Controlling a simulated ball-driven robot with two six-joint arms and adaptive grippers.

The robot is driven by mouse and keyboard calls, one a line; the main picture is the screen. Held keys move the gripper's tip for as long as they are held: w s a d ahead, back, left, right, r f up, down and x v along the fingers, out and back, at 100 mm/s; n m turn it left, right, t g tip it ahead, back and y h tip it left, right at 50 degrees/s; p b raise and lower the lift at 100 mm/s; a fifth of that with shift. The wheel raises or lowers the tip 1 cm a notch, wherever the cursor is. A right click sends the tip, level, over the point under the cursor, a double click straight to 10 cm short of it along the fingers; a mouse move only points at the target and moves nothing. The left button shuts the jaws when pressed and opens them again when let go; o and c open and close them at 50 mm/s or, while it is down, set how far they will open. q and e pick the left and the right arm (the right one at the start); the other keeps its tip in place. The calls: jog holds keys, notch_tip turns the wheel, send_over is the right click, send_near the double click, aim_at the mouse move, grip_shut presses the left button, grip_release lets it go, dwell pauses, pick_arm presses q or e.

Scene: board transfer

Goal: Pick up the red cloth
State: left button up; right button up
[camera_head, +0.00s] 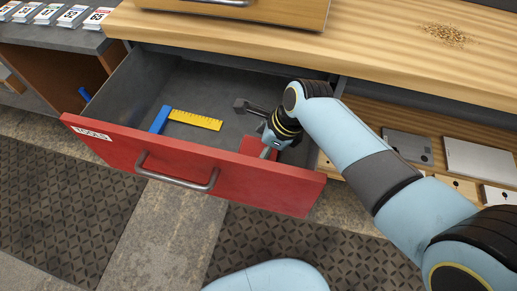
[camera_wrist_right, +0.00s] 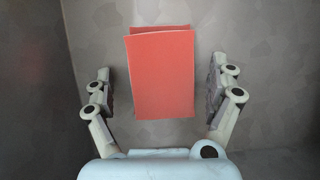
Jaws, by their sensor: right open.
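The red cloth (camera_head: 252,145) lies on the grey floor of the open red drawer (camera_head: 110,141), near its front right part. In the right wrist view the cloth (camera_wrist_right: 163,80) is a folded red rectangle, slightly offset in layers. My right gripper (camera_wrist_right: 160,78) is open, with one finger on each side of the cloth and a gap to both edges. In the head view my right gripper (camera_head: 268,143) reaches down into the drawer and partly hides the cloth. I cannot tell its exact height above the cloth. My left gripper is not in view.
A yellow ruler (camera_head: 196,120) and a blue object (camera_head: 160,119) lie left in the drawer. A dark grey, hammer-like shape (camera_head: 243,106) shows beside my gripper. The wooden counter (camera_head: 370,50) overhangs the drawer's back. A wooden compartment with grey plates (camera_head: 408,147) is at right.

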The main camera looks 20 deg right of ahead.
aim_at(260, 149)
jog(key=shift+s+f, duration=0.1)
jog(key=shift+s, duration=0.05)
jog(key=c, duration=1)
jog(key=shift+c, duration=0.2)
notch_tip(260, 149, up, 11)
jog(key=p, duration=0.2)
jog(key=shift+w+f, duration=0.15)
jog(key=shift+w, duration=0.05)
